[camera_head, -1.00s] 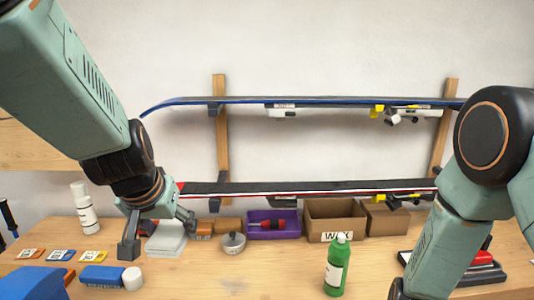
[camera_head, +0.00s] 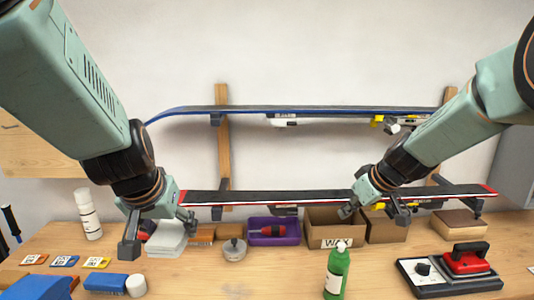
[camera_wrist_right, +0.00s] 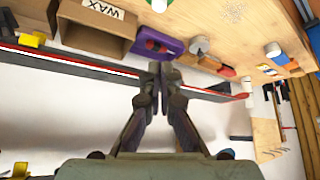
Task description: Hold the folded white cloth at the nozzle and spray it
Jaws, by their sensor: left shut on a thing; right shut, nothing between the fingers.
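The folded white cloth (camera_head: 168,243) is at the left of the bench in the head view, between the fingers of my left gripper (camera_head: 157,236). The left gripper is shut on it and hides part of it. A green bottle with a white top (camera_head: 337,272) stands upright at the front middle of the bench, apart from both grippers. My right gripper (camera_head: 376,213) is up in front of the boxes and the lower ski, above and to the right of the bottle. In the right wrist view its fingertips (camera_wrist_right: 160,72) meet with nothing between them.
Two skis (camera_head: 300,194) hang on wall racks. Behind the bottle are a box marked WAX (camera_head: 335,243) and a purple bin (camera_head: 288,240). A red iron (camera_head: 468,260) is at right.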

